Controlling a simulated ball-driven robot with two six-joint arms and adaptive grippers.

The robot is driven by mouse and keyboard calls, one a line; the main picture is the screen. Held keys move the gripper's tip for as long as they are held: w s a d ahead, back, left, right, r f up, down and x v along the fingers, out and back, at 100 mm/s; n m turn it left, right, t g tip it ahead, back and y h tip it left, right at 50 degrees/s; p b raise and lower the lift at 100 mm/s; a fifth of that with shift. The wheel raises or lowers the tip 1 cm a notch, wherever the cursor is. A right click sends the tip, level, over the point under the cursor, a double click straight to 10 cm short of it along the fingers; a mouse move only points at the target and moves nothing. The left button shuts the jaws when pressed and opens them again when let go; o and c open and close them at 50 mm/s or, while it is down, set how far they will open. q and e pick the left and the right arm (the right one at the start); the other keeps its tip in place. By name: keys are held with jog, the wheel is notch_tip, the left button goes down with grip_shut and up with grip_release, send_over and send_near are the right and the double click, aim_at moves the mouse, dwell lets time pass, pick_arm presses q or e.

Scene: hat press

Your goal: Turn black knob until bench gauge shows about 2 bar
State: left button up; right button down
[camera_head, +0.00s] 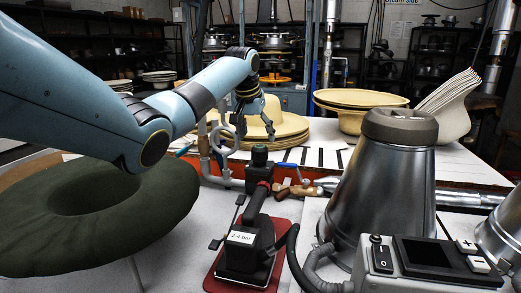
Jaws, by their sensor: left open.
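My left gripper (256,126) reaches in from the upper left and points down, open and empty. It is in front of the straw hats, above a dark knob (259,152) on top of a short dark upright fitting; a gap shows between them. A pale round rim (222,139), perhaps the bench gauge, stands on the pipework just left of the gripper. No dial or needle can be read in it. My right gripper is not in view.
A black iron (245,250) with a "2-4 bar" label stands on a red pad (217,283). A metal steamer cone (382,190) and a grey control box (432,262) are at right. Straw hats (290,127) lie behind.

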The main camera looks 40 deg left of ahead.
aim_at(259, 147)
pick_arm(q)
jog(key=b+x, duration=0.1)
jog(key=x, duration=0.5)
jog(key=shift+w+f, duration=0.2)
jog(key=shift+f, duration=0.2)
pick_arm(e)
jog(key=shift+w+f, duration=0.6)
pick_arm(q)
jog(key=shift+c, duration=0.4)
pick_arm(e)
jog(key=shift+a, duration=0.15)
